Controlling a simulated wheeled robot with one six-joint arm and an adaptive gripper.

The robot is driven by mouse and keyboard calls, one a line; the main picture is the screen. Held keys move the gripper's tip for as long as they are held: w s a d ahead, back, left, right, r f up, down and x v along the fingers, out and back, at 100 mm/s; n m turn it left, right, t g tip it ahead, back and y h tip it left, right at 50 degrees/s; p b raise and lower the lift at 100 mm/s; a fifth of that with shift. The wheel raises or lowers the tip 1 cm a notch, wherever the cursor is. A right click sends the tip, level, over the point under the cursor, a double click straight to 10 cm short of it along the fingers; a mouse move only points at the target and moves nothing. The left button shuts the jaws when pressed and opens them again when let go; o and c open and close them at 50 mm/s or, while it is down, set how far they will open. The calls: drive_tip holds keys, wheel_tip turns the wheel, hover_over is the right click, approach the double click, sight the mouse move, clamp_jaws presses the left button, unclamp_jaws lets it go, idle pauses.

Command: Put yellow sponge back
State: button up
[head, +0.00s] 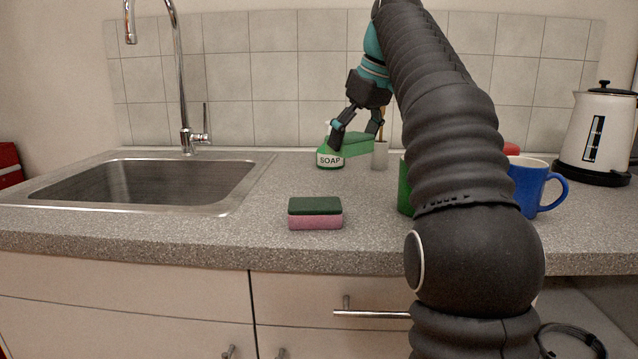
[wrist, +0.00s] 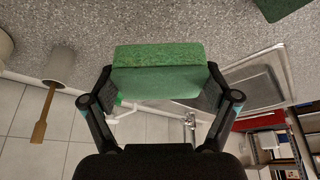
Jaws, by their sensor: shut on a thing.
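My gripper (head: 357,134) is shut on a green sponge (head: 356,146), held above the back of the counter beside the soap bottle (head: 329,160). In the wrist view the green sponge (wrist: 158,70) spans between my two fingers; its visible faces are green and I see no yellow on it. A second sponge (head: 315,213), dark green on top and pink below, lies on the front of the counter; a dark green corner in the wrist view (wrist: 280,8) appears to be it. No yellow sponge shows in either view.
A steel sink (head: 140,183) with a tall tap (head: 183,90) is at the left. A small holder (head: 380,156) with a wooden-handled brush stands right beside the held sponge. A blue mug (head: 528,188), a partly hidden green thing (head: 404,188) and a white kettle (head: 597,130) are at right.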

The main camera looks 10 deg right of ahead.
drive_tip(key=b, duration=0.2)
hover_over(311, 195)
drive_tip(key=s, duration=0.1)
drive_tip(key=f, duration=0.4)
drive_tip(key=shift+d+f, duration=0.3)
drive_tip(key=shift+d, duration=0.05)
drive_tip(key=shift+f+b, duration=1.05)
drive_tip(key=shift+f, duration=0.85)
drive_tip(key=shift+f, duration=0.2)
drive_tip(key=o, duration=0.9)
drive_tip(key=shift+r, duration=0.1)
drive_tip(key=p+v, duration=0.4)
drive_tip(key=v, duration=0.8)
drive_tip(key=shift+r, duration=0.1)
